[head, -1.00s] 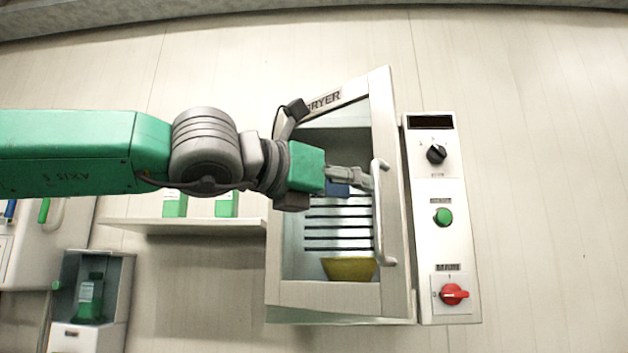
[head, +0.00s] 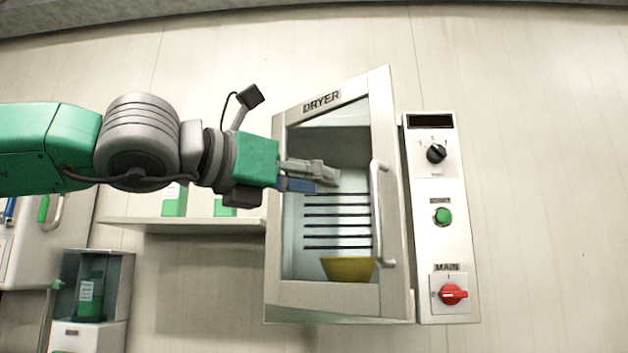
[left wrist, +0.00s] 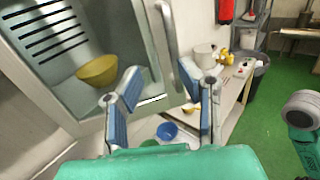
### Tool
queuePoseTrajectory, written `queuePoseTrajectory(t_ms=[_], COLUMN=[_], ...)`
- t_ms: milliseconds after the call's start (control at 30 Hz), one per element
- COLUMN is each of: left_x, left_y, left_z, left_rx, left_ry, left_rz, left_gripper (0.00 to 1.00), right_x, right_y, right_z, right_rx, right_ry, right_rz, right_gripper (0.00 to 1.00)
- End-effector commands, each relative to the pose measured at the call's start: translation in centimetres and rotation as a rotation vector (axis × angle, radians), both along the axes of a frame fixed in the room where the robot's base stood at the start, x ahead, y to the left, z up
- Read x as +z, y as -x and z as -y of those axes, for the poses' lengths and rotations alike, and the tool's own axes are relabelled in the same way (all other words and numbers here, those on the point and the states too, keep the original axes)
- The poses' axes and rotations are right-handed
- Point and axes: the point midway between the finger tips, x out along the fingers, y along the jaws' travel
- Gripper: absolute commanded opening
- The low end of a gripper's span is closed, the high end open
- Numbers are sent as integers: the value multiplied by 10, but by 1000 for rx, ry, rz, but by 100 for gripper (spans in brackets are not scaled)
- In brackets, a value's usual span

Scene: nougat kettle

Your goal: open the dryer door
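The dryer door (head: 340,297) has a pale frame and a large window, and it appears to stand ajar, its right edge nearer me. Its vertical bar handle (head: 376,215) is on the right side of the frame. The handle (left wrist: 187,80) also shows in the left wrist view, beyond the fingers. My left gripper (head: 325,180) is in front of the window, left of the handle and apart from it in the head view. In the left wrist view its two fingers (left wrist: 168,88) are spread with nothing between them. My right gripper is not in view.
A yellow bowl (head: 348,268) and dark rack bars show through the window. The control panel (head: 438,240) with knobs and a green button is right of the door. A shelf (head: 180,224) with green-labelled containers is at left. The wall right of the panel is clear.

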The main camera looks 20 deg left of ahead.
Motion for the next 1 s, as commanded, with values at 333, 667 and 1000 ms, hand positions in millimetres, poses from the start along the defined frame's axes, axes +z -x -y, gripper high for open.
queuePoseTrajectory(t_ms=[333, 667, 1000], left_x=[0, 1, -1], left_y=[0, 26, 80], left_z=[0, -18, -56], left_rx=[0, -2, -1], left_ry=[0, 5, 4], left_rz=[0, 2, 0], left_gripper=[32, 32, 32], right_x=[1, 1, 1], right_y=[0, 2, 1], right_z=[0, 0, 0], right_rx=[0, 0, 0], right_ry=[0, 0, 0], right_rz=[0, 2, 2], right_gripper=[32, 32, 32])
